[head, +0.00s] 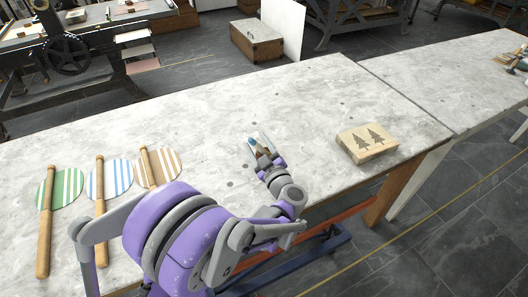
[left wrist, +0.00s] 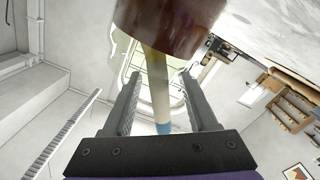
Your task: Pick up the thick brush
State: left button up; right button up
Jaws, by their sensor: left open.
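In the left wrist view a brush with a wide brown head (left wrist: 172,22) and a pale handle (left wrist: 157,80) with a blue end stands between my left gripper's fingers (left wrist: 160,92). The fingers are open, one on each side of the handle, with gaps visible. In the head view my left gripper (head: 262,155) is low over the middle of the stone-topped table, and a small blue tip (head: 252,141) shows at its fingers. The rest of the brush is mostly hidden there by the gripper. My right gripper is not in view.
A wood block with two tree shapes (head: 367,144) lies to the right on the table (head: 300,95). Striped green (head: 68,189), blue (head: 118,178) and tan (head: 168,166) discs with wooden rods lie left. Small tools (head: 515,60) sit on the far-right table. The table's back middle is clear.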

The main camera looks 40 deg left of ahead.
pick_arm(q)
jog(key=shift+x, duration=0.75)
grip_shut()
